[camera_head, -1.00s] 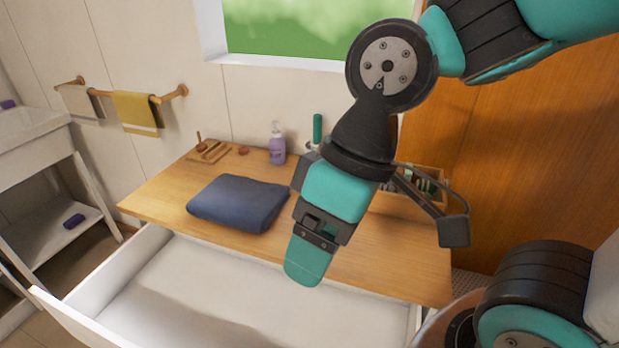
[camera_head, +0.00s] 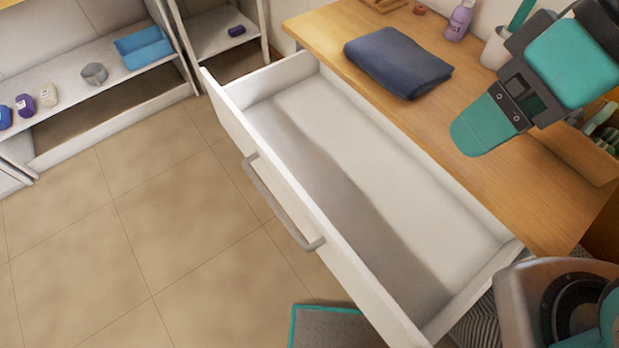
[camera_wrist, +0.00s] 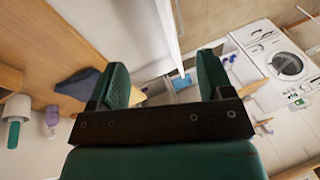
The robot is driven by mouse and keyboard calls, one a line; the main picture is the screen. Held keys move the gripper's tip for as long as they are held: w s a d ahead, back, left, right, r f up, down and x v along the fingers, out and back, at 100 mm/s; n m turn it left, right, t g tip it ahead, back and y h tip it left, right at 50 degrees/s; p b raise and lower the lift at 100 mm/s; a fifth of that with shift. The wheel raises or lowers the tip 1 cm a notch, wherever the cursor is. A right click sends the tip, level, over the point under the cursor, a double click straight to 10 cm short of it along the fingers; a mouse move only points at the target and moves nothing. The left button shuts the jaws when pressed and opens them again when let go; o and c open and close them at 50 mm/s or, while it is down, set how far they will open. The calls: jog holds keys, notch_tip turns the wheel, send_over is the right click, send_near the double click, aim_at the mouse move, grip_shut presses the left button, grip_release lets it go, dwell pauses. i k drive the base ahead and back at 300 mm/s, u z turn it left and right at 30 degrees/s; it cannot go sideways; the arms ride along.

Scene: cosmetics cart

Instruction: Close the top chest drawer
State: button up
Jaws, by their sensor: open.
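The top chest drawer (camera_head: 395,200) is pulled far out from under the wooden chest top and looks empty inside. Its white front panel (camera_head: 310,215) carries a long grey bar handle (camera_head: 278,203) on the outer face. My gripper (camera_head: 466,138) is above the chest top, near its front edge, apart from the drawer front and handle. In the wrist view, my gripper (camera_wrist: 162,85) shows two teal fingers spread apart with nothing between them.
A folded navy towel (camera_head: 398,62), a purple bottle (camera_head: 459,20) and a white cup (camera_head: 496,48) stand on the chest top (camera_head: 325,30). A teal-edged grey mat (camera_head: 330,328) lies below the drawer. Shelves (camera_head: 75,100) stand left. The tiled floor (camera_head: 150,220) before the drawer is clear.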

aim_at(409, 245)
jog(key=k, duration=0.5)
jog(key=z, duration=2.95)
jog(key=k, duration=2.3)
jog(key=u, duration=1.95)
